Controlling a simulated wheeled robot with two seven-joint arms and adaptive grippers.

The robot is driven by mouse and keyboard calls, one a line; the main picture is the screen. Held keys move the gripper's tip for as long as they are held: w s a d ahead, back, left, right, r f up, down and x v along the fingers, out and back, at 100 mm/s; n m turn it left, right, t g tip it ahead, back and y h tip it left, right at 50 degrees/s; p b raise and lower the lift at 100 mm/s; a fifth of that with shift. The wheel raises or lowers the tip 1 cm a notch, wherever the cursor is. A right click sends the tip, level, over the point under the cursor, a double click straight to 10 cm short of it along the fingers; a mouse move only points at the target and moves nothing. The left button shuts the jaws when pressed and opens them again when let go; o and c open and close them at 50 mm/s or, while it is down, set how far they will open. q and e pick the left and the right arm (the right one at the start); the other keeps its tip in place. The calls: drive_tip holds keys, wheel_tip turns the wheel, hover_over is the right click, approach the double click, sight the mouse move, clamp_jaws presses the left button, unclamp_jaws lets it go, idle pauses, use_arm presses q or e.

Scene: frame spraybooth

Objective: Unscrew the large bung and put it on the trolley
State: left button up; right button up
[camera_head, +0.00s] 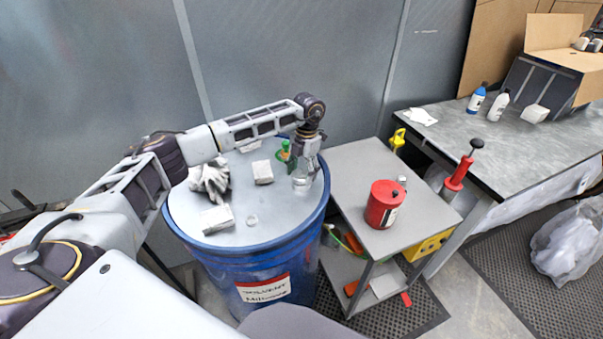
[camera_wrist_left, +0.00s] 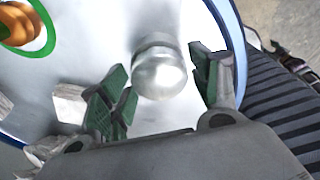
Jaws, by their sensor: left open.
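The blue drum (camera_head: 255,255) has a pale metal lid (camera_head: 190,215). A silvery, rounded bung (camera_head: 301,184) stands up from the lid near its right edge. My left gripper (camera_head: 305,168) is over it, pointing down. In the left wrist view, the bung (camera_wrist_left: 159,72) lies between the spread green-padded fingers of my left gripper (camera_wrist_left: 163,85), with a visible gap on the right; contact on the left is unclear. The grey trolley (camera_head: 350,165) stands just right of the drum. My right gripper is not in view.
A workbench (camera_head: 450,120) stands behind right.

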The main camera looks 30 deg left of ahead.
use_arm(q)
drive_tip(key=shift+m, duration=1)
drive_tip(key=shift+m+b, duration=0.3)
drive_tip(key=shift+b, duration=0.05)
drive_tip(key=shift+d+m+t+y+b, duration=0.1)
drive_tip(key=shift+m+t+y+b, duration=0.15)
drive_tip(key=shift+m, duration=0.75)
drive_tip(key=shift+m+t+y+b, duration=0.15)
drive_tip(key=shift+m+b, duration=0.2)
drive_tip(key=shift+m, duration=0.65)
drive_tip(key=c, duration=0.7)
drive_tip(key=shift+o, duration=0.2)
drive_tip(key=shift+s+f+n+g+h+p, duration=0.15)
drive_tip(key=shift+n+p, duration=0.15)
drive_tip(key=shift+n, duration=0.85)
drive_tip(key=shift+w+r+n+g+h+p, duration=0.15)
drive_tip(key=shift+n+p, duration=0.1)
drive_tip(key=shift+n, duration=0.9)
drive_tip(key=shift+s+f, duration=0.1)
